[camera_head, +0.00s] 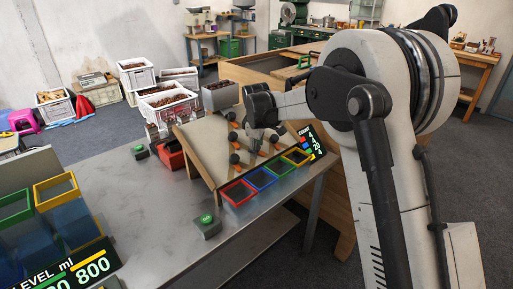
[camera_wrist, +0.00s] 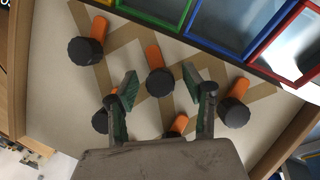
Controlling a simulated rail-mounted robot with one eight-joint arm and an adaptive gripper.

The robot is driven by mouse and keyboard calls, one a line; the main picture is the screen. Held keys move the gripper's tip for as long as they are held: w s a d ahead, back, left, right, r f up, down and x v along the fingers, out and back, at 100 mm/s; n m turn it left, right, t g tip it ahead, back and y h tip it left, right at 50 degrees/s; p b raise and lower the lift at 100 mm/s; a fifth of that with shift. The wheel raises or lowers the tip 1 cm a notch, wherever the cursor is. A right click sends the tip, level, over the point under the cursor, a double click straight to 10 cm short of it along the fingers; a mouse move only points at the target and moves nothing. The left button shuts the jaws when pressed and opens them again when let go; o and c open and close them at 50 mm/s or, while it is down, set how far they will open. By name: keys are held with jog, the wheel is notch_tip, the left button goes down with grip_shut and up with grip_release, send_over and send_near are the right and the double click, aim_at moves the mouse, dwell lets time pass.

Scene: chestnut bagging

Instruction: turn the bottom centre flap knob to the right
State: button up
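The sloped board (camera_head: 205,140) carries several black knobs with orange flaps. In the wrist view the bottom centre knob (camera_wrist: 159,82) is black and round, with its orange flap (camera_wrist: 153,55) pointing up the picture toward the coloured bins. My gripper (camera_wrist: 160,82) is open, with its two green-padded fingers apart on either side of this knob. I cannot tell whether they touch it. In the head view my gripper (camera_head: 257,135) is over the lower middle of the board and largely hides this knob.
Neighbouring knobs (camera_wrist: 85,50) and (camera_wrist: 236,116) flank the centre one; another knob (camera_wrist: 104,121) is partly behind a finger. Red (camera_head: 238,192), blue (camera_head: 262,179), green and yellow frames line the board's lower edge. A green button box (camera_head: 207,224) stands on the table in front.

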jog(key=shift+r, duration=0.1)
jog(key=v, duration=1.2)
